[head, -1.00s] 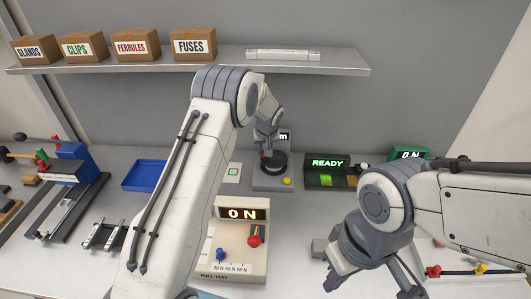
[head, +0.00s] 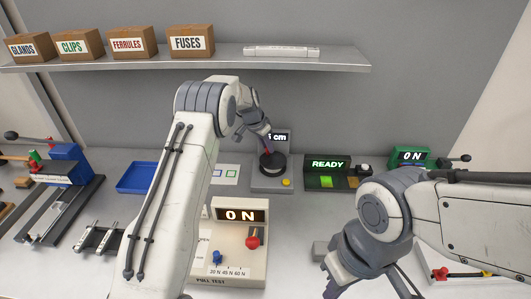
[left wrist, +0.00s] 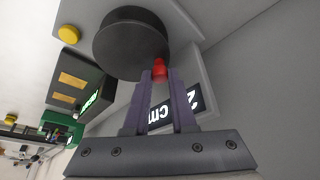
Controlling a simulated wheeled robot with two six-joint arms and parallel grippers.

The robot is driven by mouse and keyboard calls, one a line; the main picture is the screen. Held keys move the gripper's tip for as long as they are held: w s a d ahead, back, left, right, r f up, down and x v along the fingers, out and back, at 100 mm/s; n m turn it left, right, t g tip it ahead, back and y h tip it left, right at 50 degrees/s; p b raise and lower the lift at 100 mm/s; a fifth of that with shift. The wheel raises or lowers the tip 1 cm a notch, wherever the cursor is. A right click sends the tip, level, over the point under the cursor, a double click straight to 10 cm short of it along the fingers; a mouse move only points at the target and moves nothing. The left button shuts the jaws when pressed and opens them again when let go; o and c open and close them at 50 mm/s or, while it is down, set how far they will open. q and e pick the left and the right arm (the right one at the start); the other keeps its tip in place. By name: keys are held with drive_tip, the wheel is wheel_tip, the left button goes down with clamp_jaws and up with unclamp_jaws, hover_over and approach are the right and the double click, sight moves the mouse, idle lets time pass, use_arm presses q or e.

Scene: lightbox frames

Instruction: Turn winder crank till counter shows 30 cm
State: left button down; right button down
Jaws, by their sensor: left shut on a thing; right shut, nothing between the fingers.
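The winder (head: 272,183) stands at the back middle of the bench, with a round black drum (head: 273,166) on a grey base. The drum also shows in the left wrist view (left wrist: 125,44). My left gripper (head: 264,148) is shut on the red crank knob (left wrist: 160,69) at the drum's edge. The winder's counter (head: 279,137) is lit and reads in cm. My arm hides part of its number in the head view, and a finger covers part of it in the left wrist view. My right gripper (head: 327,268) is shut and empty over the bench front.
A pull tester (head: 240,270) showing 0 N stands in front of the winder. A READY box (head: 328,163) and a green 0 N unit (head: 410,157) are to its right. A blue tray (head: 137,178) lies left. A shelf (head: 200,62) with boxes hangs above.

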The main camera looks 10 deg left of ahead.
use_arm(q)
drive_tip(key=shift+w+d+m+g+h+b, duration=0.2)
drive_tip(key=shift+m+h+b, duration=0.1)
drive_tip(key=shift+m, duration=0.5)
drive_tip(key=shift+w+d+m+g+h+b, duration=0.1)
drive_tip(key=shift+w+m+g+h+b, duration=0.15)
drive_tip(key=shift+m, duration=0.55)
drive_tip(key=c, duration=0.7)
unclamp_jaws()
drive_tip(key=shift+c, duration=0.2)
drive_tip(key=shift+r, duration=0.1)
